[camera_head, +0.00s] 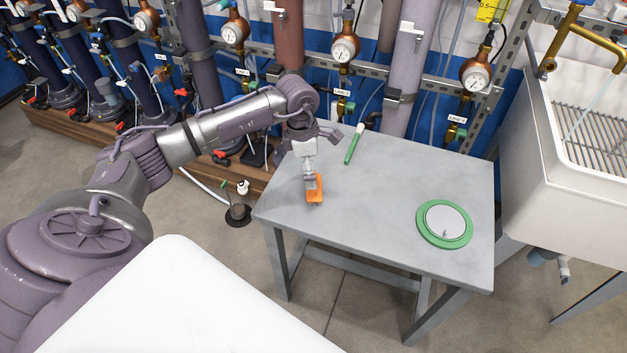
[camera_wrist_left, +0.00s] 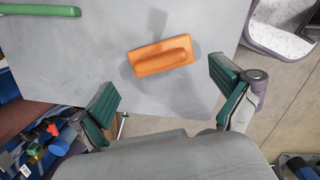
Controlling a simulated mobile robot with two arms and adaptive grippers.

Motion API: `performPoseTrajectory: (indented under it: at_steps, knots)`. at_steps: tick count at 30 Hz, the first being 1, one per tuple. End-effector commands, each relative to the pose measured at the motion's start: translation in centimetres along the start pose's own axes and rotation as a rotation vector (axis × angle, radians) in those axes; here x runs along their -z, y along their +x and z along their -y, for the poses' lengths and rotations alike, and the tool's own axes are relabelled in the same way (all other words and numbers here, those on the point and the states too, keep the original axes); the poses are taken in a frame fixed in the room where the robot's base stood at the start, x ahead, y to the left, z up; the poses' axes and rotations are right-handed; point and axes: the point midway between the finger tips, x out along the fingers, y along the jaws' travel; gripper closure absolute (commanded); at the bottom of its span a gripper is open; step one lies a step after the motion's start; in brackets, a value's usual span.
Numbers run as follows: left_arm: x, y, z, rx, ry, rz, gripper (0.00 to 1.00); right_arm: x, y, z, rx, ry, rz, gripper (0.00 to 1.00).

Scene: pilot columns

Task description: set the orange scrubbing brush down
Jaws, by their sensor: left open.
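The orange scrubbing brush (camera_head: 315,192) lies on the grey table (camera_head: 390,190) near its left front part. In the left wrist view the orange brush (camera_wrist_left: 162,57) lies flat on the tabletop, its raised handle on top, with nothing gripping it. My left gripper (camera_head: 309,182) is over the brush and hides part of it in the head view. In the wrist view the left gripper (camera_wrist_left: 168,92) has its green-padded fingers spread wide, and the brush is apart from both fingers. My right gripper is in neither view.
A green-handled tool with a white end (camera_head: 354,145) lies at the table's back. A green-rimmed round plate (camera_head: 444,222) lies at the table's right. A sink (camera_head: 570,150) stands to the right and piped columns with gauges stand behind. The table's middle is clear.

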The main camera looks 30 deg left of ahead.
Motion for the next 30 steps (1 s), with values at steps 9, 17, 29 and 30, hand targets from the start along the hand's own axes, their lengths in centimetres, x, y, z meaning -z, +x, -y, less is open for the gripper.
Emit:
performPoseTrajectory:
  at_steps: [9, 17, 29, 30]
  knots:
    - [0.0, -5.2, 0.0, 0.000, 0.000, 0.001, 0.00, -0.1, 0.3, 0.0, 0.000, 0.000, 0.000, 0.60]
    - [0.0, -5.8, 0.0, 0.001, 0.000, 0.000, 0.00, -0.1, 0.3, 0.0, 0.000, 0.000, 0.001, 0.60]
    - [-0.1, -5.8, 0.1, 0.003, 0.000, 0.003, 0.00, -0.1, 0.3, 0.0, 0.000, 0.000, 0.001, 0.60]
    - [-0.4, -5.6, 0.3, 0.007, 0.002, 0.014, 0.00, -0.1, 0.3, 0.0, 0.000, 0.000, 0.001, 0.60]
